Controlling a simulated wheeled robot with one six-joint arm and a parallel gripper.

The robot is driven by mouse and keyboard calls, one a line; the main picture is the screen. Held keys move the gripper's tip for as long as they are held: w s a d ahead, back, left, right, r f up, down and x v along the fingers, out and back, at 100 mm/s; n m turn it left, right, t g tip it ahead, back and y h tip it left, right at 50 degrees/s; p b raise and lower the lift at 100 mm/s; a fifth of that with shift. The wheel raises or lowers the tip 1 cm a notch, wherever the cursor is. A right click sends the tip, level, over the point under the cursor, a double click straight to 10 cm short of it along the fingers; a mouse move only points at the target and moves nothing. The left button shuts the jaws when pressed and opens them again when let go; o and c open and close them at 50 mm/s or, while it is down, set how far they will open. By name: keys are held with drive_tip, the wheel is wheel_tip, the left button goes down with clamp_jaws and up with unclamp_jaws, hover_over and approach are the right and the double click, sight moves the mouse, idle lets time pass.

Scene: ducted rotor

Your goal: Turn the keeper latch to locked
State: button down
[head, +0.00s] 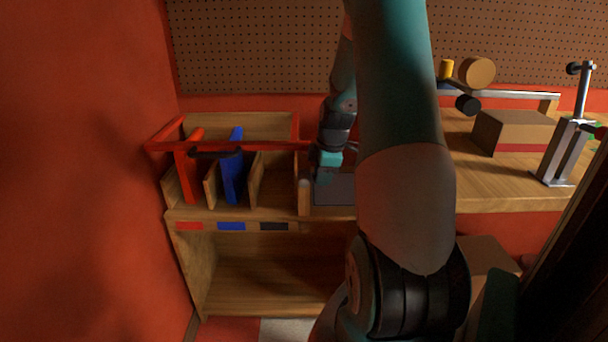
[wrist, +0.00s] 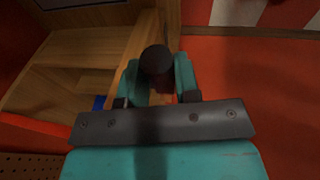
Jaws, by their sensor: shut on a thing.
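My gripper (head: 328,166) is at the right end of the wooden rack in the head view, partly behind my own arm. In the wrist view my gripper (wrist: 158,80) has its two teal fingers on either side of a dark round knob (wrist: 156,60) and is shut on it. The knob appears to be the handle of the keeper latch. The rest of the latch is hidden by the fingers, so I cannot tell its angle. A red bar (head: 255,145) runs across the rack and ends near my gripper.
A red piece (head: 187,178) and a blue piece (head: 232,180) stand in the rack's slots. Red, blue and black labels mark its front edge. A box (head: 512,132) and a metal stand (head: 566,150) are on the bench at right. The red wall is close at left.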

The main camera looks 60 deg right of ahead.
drive_tip(key=shift+w, duration=0.1)
drive_tip(key=c, duration=0.8)
unclamp_jaws()
drive_tip(key=shift+c, duration=0.2)
drive_tip(key=p+v, duration=0.2)
drive_tip(key=v, duration=1.5)
drive_tip(key=shift+r+p, duration=0.2)
drive_tip(key=shift+p, duration=0.2)
drive_tip(key=shift+c, duration=0.5)
